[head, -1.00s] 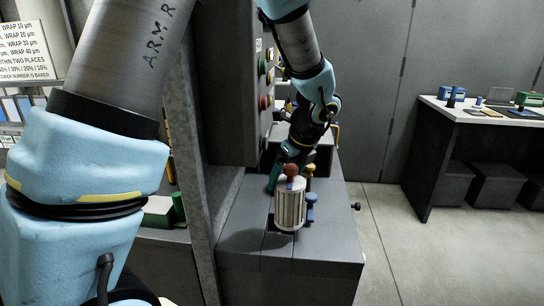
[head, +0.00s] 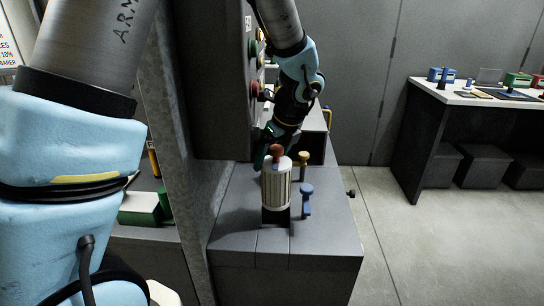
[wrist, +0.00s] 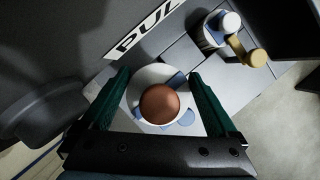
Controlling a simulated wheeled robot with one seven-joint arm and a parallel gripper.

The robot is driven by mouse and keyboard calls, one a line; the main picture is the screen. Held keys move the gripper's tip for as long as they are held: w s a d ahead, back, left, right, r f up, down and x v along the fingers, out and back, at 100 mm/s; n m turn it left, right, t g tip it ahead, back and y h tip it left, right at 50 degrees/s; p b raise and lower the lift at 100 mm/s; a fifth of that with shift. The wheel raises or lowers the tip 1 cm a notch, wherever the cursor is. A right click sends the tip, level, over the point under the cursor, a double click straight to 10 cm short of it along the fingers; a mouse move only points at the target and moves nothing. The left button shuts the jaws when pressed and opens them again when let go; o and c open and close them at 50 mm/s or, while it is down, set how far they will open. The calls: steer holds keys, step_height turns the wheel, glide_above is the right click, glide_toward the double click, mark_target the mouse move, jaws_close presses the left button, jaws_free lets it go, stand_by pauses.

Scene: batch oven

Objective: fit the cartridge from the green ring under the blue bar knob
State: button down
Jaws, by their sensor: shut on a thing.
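The cartridge (head: 277,188) is a pale ribbed cylinder with a reddish-brown ball on top. It is upright, held at its top by my gripper (head: 275,150), above or at a dark rectangular opening in the grey bench top. I cannot tell whether its lower end is inside the opening. In the wrist view, the green fingers of my gripper (wrist: 158,95) stand either side of the cartridge top (wrist: 160,103). The blue bar knob (head: 306,191) stands on a post just right of the cartridge. No green ring can be made out.
A yellow bar knob (head: 303,158) stands behind the blue one and also shows in the wrist view (wrist: 258,58). A dark panel cabinet (head: 208,80) rises left of the bench (head: 235,230). A side table (head: 425,95) is far right, with open floor between.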

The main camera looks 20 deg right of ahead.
mark_target(271, 192)
steer(key=shift+f, duration=0.15)
steer(key=shift+f+b, duration=2.25)
steer(key=shift+b, duration=0.1)
steer(key=shift+f, duration=0.35)
steer(key=shift+w, duration=0.2)
steer(key=shift+a+f+b, duration=0.1)
steer(key=shift+f+b, duration=1.6)
steer(key=shift+f, duration=1.4)
stand_by(1.8)
